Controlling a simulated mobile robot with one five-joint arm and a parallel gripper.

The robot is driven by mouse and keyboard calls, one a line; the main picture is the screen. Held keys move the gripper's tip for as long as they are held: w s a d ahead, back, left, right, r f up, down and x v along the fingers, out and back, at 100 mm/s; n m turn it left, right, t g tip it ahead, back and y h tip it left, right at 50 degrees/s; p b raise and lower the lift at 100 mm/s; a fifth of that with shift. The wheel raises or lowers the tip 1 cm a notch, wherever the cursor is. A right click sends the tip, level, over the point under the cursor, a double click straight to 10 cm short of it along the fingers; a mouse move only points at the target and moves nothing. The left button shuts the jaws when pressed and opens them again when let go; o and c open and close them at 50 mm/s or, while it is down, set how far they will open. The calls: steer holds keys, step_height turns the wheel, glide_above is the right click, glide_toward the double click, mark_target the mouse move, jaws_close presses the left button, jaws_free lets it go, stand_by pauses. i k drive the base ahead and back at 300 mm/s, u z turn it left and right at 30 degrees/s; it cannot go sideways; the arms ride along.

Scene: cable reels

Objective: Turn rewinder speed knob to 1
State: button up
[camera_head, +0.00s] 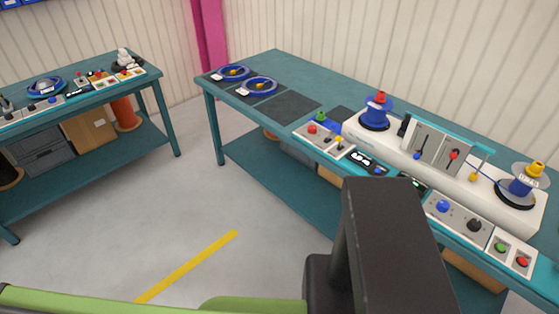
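The rewinder (392,140) is a long white machine on the right bench. It has a blue spool with a red cap (376,112) at its left end. A reel with a yellow cap (525,180) is at its right end. A grey control box in front of it carries a blue knob (443,206) and a black knob (474,224). Their labels and pointer positions are too small to read, so I cannot tell which one is the speed knob. No gripper fingertips show. A dark block and green parts of my own body fill the bottom.
The teal bench (330,82) runs along the wall. A box with green and red buttons (511,253) stands right of the knobs. Another control box (325,138) is at the left. Blue reels (260,87) lie at the far left end. Bare floor (235,200) separates a second bench (75,185).

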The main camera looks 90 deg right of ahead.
mark_target(474, 225)
steer(key=z, duration=1.45)
steer(key=k, duration=0.1)
steer(key=z, duration=3.25)
steer(key=i, duration=0.6)
steer(key=z, duration=0.15)
steer(key=k, duration=0.6)
